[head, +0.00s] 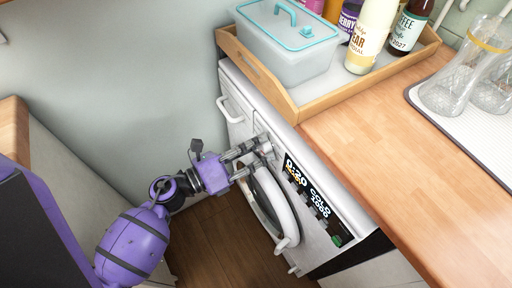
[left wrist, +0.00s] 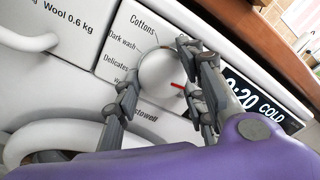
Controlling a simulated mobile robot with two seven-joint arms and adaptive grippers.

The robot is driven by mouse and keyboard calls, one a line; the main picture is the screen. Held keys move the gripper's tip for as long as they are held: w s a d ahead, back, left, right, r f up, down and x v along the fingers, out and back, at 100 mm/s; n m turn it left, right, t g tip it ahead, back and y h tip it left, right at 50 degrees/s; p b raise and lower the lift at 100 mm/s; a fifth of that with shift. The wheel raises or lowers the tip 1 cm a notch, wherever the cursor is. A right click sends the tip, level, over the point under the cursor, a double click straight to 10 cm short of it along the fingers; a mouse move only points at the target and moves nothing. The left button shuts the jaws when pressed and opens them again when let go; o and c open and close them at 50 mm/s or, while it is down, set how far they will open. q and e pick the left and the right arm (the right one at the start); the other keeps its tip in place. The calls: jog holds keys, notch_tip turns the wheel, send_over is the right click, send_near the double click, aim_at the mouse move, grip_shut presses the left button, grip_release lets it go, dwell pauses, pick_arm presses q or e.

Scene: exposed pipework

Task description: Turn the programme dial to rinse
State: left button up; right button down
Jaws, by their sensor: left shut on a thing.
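The programme dial (left wrist: 160,73) is a round white knob on the front of the white washing machine (head: 330,212). A red mark on it points to the right in the left wrist view, towards one finger. Printed words Cottons, Dark wash and Delicates show around its upper left. The word rinse is not seen; a finger hides the dial's right side. My left gripper (head: 262,151) is shut on the dial, with fingers on both sides of it, also in the left wrist view (left wrist: 157,78). My right gripper is not in view.
The lit display (head: 305,186) reads 0:20 and COLD, right of the dial. The round door (head: 280,205) lies below it and the drawer handle (head: 230,110) to its left. A wooden counter (head: 385,130) overhangs, with a tray (head: 290,103) holding a tub and bottles.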

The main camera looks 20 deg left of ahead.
pick_arm(q)
jog(key=shift+a+f, duration=0.15)
jog(key=shift+a, duration=0.05)
jog(key=o, duration=1.1)
jog(key=shift+w, duration=0.1)
jog(key=shift+d, duration=0.1)
